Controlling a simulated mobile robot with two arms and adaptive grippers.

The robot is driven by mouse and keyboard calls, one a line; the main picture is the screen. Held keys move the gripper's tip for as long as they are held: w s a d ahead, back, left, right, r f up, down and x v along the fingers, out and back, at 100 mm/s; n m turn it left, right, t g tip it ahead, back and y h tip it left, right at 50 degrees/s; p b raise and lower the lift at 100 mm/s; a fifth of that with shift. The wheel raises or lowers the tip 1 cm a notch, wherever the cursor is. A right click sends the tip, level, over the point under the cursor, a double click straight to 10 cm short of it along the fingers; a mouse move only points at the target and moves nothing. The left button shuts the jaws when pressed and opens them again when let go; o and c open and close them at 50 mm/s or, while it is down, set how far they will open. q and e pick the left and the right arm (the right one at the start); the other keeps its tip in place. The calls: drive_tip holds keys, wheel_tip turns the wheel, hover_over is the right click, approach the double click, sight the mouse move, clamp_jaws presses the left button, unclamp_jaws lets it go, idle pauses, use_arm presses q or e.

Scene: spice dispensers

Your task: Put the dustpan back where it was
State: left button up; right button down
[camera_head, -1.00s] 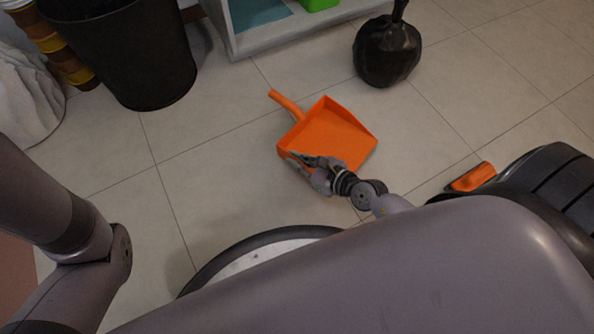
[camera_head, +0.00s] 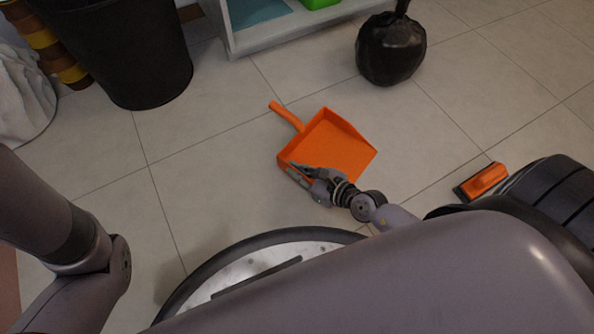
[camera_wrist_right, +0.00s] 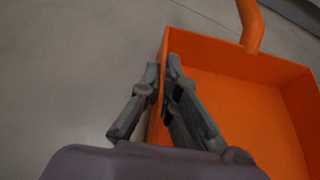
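The orange dustpan (camera_head: 338,146) is in the middle of the head view, its handle pointing to the upper left. My right gripper (camera_head: 290,166) is at the dustpan's near left corner. In the right wrist view, the gripper's fingers (camera_wrist_right: 163,72) lie on either side of the dustpan's (camera_wrist_right: 245,110) side wall and close on it, one outside and one inside. The pan is empty. I cannot tell whether it touches the floor or is slightly raised. My left arm shows at the left edge, but its gripper is out of view.
A black bin (camera_head: 125,55) stands at the upper left. A black round object (camera_head: 391,50) stands at the top right. A pale shelf unit (camera_head: 285,35) is at the top. An orange and black brush-like object (camera_head: 484,181) lies at the right. Tiled floor (camera_head: 215,150) around the dustpan is clear.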

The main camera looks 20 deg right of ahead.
drive_tip(key=c, duration=1.8)
unclamp_jaws()
drive_tip(key=shift+f, duration=0.15)
